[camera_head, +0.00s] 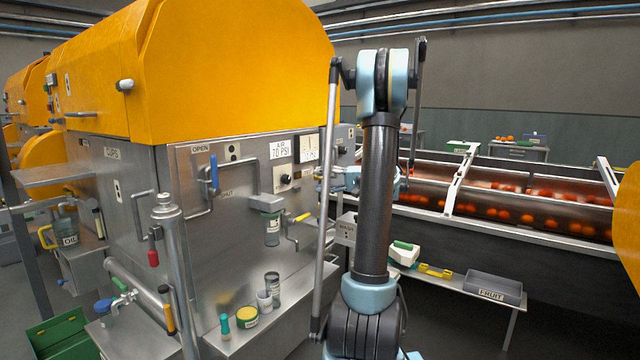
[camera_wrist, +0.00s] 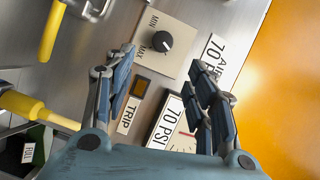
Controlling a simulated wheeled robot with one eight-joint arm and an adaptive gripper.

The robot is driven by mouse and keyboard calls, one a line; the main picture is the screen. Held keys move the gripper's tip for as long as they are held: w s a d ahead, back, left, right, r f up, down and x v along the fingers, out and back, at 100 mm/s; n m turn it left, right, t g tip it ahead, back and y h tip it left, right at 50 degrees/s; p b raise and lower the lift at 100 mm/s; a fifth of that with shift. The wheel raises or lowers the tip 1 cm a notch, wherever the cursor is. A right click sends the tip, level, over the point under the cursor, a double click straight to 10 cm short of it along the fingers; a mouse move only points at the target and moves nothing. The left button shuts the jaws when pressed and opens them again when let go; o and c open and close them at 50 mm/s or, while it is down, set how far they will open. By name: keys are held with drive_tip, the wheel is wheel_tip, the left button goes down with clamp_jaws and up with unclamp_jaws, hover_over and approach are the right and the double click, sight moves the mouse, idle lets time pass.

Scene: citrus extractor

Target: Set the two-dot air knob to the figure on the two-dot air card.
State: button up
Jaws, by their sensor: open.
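The black air knob (camera_wrist: 162,41) sits on a beige plate (camera_wrist: 148,56) marked MIN and MAX; its pointer direction is too small to read surely. The knob also shows in the head view (camera_head: 286,179). The air card (camera_wrist: 217,52) reads AIR 70 PSI beside the plate, and it shows in the head view (camera_head: 280,149).
A gauge labelled 70 PSI (camera_wrist: 184,130) with a red mark and an amber TRIP lamp (camera_wrist: 141,87) lie close to the fingers. A blue-handled lever (camera_head: 214,175) and yellow-handled valve (camera_head: 301,217) project from the panel. The orange hood (camera_head: 230,70) overhangs above.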

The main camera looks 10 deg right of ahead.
drive_tip(key=m+t+h, duration=0.3)
drive_tip(key=m+t, duration=0.3)
drive_tip(key=m, duration=1.7)
approach(289, 179)
drive_tip(key=x, duration=0.9)
drive_tip(key=shift+w+a, duration=0.1)
drive_tip(key=shift+a, duration=0.15)
drive_tip(key=c, duration=1.1)
